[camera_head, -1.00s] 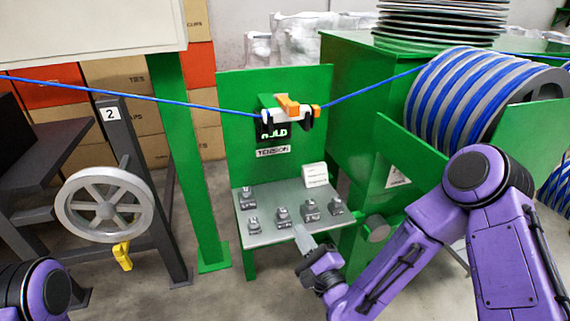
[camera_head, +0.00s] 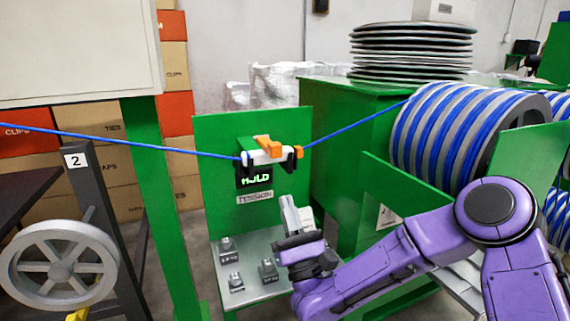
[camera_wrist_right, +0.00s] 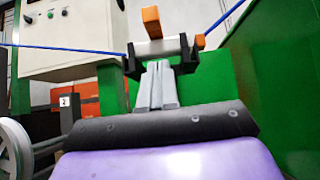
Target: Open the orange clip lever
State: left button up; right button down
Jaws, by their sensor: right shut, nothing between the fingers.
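The orange clip lever (camera_head: 268,145) sits on top of a white clamp body (camera_head: 268,157) on the green upright panel. It also shows in the right wrist view (camera_wrist_right: 152,22), sticking up above the clamp. The blue cable (camera_head: 345,128) runs through the clamp, with an orange part at its right end. My right gripper (camera_head: 286,203) is shut and empty, below and slightly right of the lever, pointing up and apart from it in the head view. In the right wrist view its fingertips (camera_wrist_right: 158,64) appear just under the clamp. My left gripper is not in view.
A grey shelf (camera_head: 245,292) with several small labelled blocks lies below the gripper. A large reel of blue cable (camera_head: 450,135) and a green machine stand at right. A grey handwheel (camera_head: 66,262) and green post (camera_head: 160,215) are at left.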

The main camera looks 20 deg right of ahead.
notch_tip(320, 180, up, 7)
jog(key=w+p, duration=0.3)
jog(key=shift+f, duration=0.1)
